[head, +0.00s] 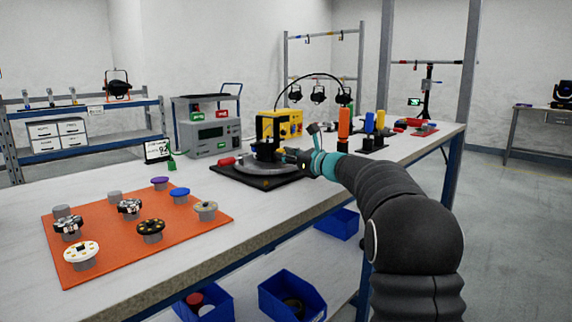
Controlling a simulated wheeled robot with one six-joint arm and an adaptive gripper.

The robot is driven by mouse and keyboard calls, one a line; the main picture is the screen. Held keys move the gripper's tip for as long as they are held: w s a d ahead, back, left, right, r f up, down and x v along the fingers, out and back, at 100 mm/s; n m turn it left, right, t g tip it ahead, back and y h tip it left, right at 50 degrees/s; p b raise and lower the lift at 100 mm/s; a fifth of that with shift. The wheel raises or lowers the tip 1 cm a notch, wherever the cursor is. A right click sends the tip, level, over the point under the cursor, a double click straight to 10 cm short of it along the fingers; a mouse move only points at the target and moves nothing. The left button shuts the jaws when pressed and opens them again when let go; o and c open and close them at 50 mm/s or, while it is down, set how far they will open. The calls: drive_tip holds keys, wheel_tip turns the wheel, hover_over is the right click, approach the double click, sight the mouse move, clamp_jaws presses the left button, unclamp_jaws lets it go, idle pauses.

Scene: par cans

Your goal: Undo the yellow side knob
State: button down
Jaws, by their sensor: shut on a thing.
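A black fixture with an upright yoke (265,136) stands on a round grey plate (258,168) on a black base (262,182), near the middle of the bench. My gripper (289,155) reaches in from the right, at the height of the fixture's lower side. Its fingers are shut on a small part at that side, seemingly the side knob. The fingers and wrist hide this part, so I cannot make out its yellow colour. A red handle (228,161) sticks out at the plate's left.
A yellow box (291,122) stands close behind the fixture and a grey instrument (211,136) behind left. Upright orange (344,122) and blue (369,123) tools stand right, near my arm. An orange mat (113,225) with several knobs lies front left. Bare bench separates mat and base.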

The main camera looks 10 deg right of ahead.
drive_tip(key=shift+n+b, duration=1.7)
drive_tip(key=shift+n, duration=0.4)
drive_tip(key=c, duration=0.8)
unclamp_jaws()
drive_tip(key=shift+a, duration=0.1)
